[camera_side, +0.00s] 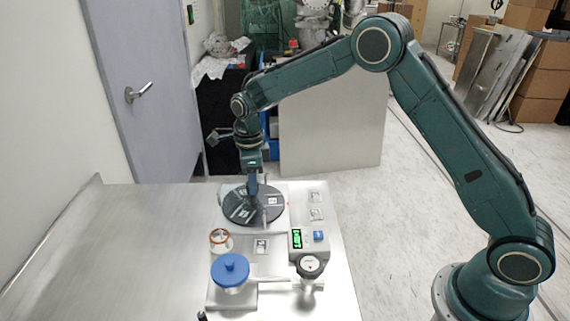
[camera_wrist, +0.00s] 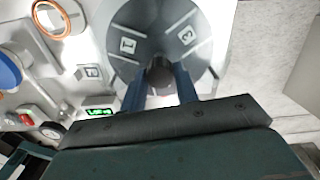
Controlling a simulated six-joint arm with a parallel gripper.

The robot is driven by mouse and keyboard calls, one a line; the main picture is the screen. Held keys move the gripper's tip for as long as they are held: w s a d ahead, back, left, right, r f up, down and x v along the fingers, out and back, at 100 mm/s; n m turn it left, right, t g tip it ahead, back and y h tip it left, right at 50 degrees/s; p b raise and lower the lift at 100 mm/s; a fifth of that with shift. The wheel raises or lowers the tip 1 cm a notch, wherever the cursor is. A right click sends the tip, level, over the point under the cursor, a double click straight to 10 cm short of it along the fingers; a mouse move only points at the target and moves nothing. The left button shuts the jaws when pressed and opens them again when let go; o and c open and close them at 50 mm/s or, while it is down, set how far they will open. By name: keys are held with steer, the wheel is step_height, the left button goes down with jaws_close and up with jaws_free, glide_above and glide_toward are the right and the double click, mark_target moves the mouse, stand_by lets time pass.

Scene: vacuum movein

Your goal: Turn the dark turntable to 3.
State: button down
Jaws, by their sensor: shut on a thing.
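The dark turntable (camera_side: 240,210) is a round disc on a light plate, with white number labels and upright pegs on it. In the wrist view the turntable (camera_wrist: 150,22) shows a label 1 (camera_wrist: 128,45) and a label 3 (camera_wrist: 187,36). My gripper (camera_side: 252,193) reaches down to the disc from above. In the wrist view my gripper (camera_wrist: 160,80) has its two blue fingers on either side of a dark round post (camera_wrist: 160,73) and is shut on it. The post's lower end and part of the disc are hidden by the fingers and gripper body.
In front of the turntable stand a copper-coloured ring (camera_side: 219,237), a blue-lidded vessel (camera_side: 230,270), a box with a green display (camera_side: 297,239) and a round gauge (camera_side: 311,265). Small labelled plates (camera_side: 316,197) lie to its right. The bench's left side (camera_side: 130,250) is clear.

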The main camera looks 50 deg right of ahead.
steer(key=m, duration=0.5)
steer(key=shift+r+m, duration=0.1)
steer(key=shift+m, duration=1.2)
steer(key=shift+d, duration=0.15)
steer(key=c, duration=1.1)
jaws_free()
steer(key=shift+o, duration=0.2)
steer(key=shift+r, duration=0.1)
step_height(320, 180, up, 14)
steer(key=shift+f, duration=0.2)
